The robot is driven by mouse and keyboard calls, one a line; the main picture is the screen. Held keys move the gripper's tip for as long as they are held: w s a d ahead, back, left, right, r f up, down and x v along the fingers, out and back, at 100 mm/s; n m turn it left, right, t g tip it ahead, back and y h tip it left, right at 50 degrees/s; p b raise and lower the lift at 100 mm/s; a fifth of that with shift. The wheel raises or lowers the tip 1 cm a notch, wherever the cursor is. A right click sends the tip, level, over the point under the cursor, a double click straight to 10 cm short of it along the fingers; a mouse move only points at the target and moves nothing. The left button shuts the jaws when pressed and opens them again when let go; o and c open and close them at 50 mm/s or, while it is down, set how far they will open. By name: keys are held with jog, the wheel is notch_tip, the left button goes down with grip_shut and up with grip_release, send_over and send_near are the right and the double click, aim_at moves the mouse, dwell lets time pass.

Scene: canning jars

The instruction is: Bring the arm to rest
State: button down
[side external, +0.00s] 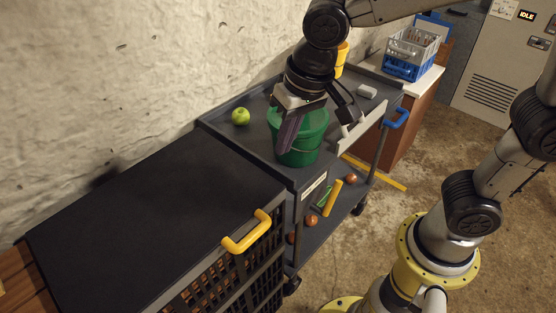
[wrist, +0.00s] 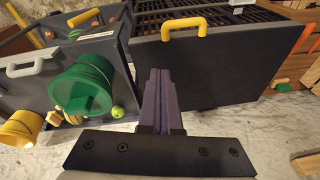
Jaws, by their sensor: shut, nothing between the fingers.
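My gripper (side external: 284,148) hangs over the dark cart, its purple fingers together with nothing between them. In the side view it overlaps the left part of a green bucket (side external: 308,148). In the wrist view my gripper (wrist: 158,72) points toward the left part of the black-topped unit (wrist: 215,60), and the green bucket (wrist: 85,85) is to its left, apart from the fingers. The arm reaches in from the upper right of the side view. No jars can be made out.
Crates (side external: 408,62) stand on the back counter. A cabinet display reads IDLE.

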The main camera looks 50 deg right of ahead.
jog(key=s+d+r+m+t, duration=0.1)
jog(key=s+d+r, duration=0.15)
jog(key=d, duration=0.25)
jog(key=s+d+r+t, duration=0.1)
jog(key=s+d+r, duration=0.1)
jog(key=s+d, duration=0.3)
jog(key=s+d+f+n, duration=0.3)
jog(key=s+d, duration=0.1)
jog(key=s, duration=0.2)
jog(key=shift+s+t+h, duration=0.25)
jog(key=shift+t+h, duration=0.05)
jog(key=shift+t, duration=0.1)
